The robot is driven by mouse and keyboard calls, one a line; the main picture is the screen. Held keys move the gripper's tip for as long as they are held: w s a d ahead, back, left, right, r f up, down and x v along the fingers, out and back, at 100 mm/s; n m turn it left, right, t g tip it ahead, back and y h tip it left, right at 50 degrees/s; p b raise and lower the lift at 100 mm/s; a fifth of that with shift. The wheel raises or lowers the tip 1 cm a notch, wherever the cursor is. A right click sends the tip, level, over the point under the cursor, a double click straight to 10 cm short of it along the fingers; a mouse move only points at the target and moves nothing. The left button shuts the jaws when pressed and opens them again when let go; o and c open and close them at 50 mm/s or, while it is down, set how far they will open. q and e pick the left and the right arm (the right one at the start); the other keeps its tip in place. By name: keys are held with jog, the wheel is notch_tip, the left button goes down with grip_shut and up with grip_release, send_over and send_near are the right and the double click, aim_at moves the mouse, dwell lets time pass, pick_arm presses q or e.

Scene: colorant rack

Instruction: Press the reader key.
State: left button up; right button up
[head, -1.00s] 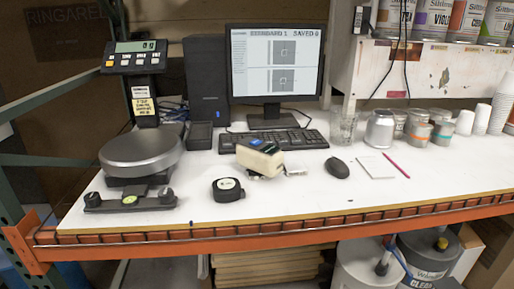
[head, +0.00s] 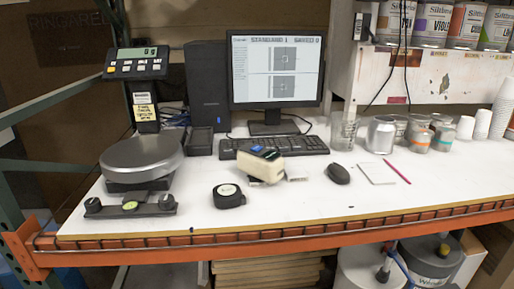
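A cream handheld device, which looks like the reader (head: 262,168), sits on the white table in front of the keyboard. Its dark top has a small blue patch (head: 271,155); I cannot make out which part is the key. The monitor (head: 275,70) behind it reads "STANDARD 1" and "SAVED 0". Neither of my grippers shows in the head view.
A scale (head: 141,158) stands at the left with its display (head: 137,61) above. A tape measure (head: 228,196), black mouse (head: 339,174), notepad (head: 376,173) and keyboard (head: 274,145) surround the reader. Cans and cups fill the right. The front table strip is clear.

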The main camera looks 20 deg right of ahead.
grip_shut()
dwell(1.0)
